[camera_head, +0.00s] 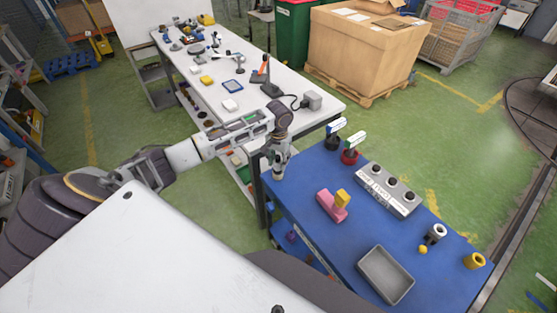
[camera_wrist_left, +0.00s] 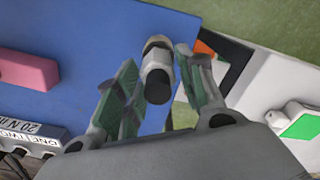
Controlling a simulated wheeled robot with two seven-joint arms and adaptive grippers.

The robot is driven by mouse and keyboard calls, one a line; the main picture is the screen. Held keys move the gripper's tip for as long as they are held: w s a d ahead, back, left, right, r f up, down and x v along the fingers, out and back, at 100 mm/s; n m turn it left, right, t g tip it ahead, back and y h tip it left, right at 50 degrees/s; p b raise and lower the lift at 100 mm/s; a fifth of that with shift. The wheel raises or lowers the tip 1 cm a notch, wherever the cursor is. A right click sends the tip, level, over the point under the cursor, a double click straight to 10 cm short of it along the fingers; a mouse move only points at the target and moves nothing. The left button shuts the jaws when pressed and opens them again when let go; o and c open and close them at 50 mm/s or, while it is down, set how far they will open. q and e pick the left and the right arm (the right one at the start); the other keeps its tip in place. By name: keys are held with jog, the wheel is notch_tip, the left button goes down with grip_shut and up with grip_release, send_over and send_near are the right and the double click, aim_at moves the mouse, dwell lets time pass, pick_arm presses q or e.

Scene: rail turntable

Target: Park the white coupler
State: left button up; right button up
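A pale cylinder with a dark round end, apparently the white coupler (camera_wrist_left: 157,62), is between the fingers of my left gripper (camera_wrist_left: 157,75) in the left wrist view. The fingers are spread on both sides of it, with a blue gap on the left; contact on the right is unclear. In the head view my left gripper (camera_head: 277,168) points down at the blue table's far left corner. A grey block with several black-topped posts (camera_head: 389,190) and lettering on its side stands on the blue table (camera_head: 310,235). My right gripper is not in view.
On the blue table are a pink block (camera_head: 331,206) with a yellow piece, a grey tray (camera_head: 385,274), a white-rimmed ring (camera_head: 436,233), a yellow ring (camera_head: 475,261), and black (camera_head: 333,142) and red (camera_head: 350,157) sign holders. A white table (camera_head: 215,85) adjoins behind.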

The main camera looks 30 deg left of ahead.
pick_arm(q)
jog(key=shift+o, duration=0.7)
jog(key=shift+r, duration=0.15)
jog(key=shift+r, duration=5.85)
